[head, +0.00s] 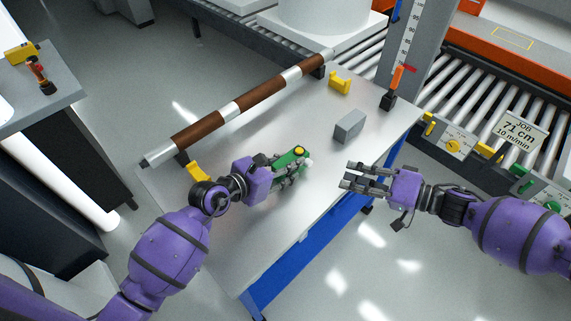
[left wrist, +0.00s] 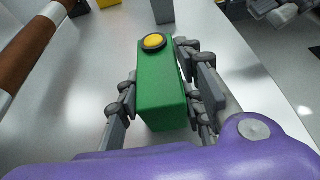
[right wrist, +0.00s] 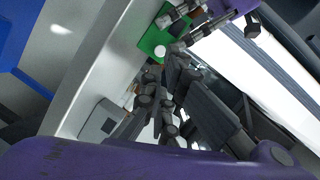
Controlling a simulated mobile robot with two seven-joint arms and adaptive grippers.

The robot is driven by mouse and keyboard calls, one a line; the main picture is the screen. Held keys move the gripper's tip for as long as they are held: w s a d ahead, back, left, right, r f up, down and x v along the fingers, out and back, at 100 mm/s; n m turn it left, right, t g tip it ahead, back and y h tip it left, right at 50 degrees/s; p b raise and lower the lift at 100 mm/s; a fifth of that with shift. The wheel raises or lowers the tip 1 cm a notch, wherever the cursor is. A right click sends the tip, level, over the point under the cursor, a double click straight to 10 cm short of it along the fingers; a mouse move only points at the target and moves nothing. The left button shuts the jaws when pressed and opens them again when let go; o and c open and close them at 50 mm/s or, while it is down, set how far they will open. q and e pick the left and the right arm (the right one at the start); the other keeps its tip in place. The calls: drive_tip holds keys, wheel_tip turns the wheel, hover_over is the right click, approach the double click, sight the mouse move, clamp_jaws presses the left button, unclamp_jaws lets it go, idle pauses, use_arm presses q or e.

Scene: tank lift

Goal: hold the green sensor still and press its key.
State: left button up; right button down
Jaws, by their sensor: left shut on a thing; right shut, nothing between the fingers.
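The green sensor (head: 287,161) is a green block with a round yellow key (head: 299,151) in a dark ring on its top face near the far end. My left gripper (head: 292,171) is shut on the sensor, with fingers along both long sides; the left wrist view shows the sensor (left wrist: 161,90) between them and the key (left wrist: 153,41) uncovered. My right gripper (head: 347,176) is shut and empty, to the right of the sensor and apart from it in the head view. In the right wrist view the sensor (right wrist: 152,41) shows a white round part; the key is not seen there.
The grey table (head: 250,215) also carries a grey block (head: 349,126), yellow pieces (head: 340,82) and a brown-and-white striped bar (head: 225,113) along its far left side. A roller conveyor (head: 482,90) with a control panel stands at the right.

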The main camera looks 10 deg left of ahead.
sight(309, 163)
idle(0.4)
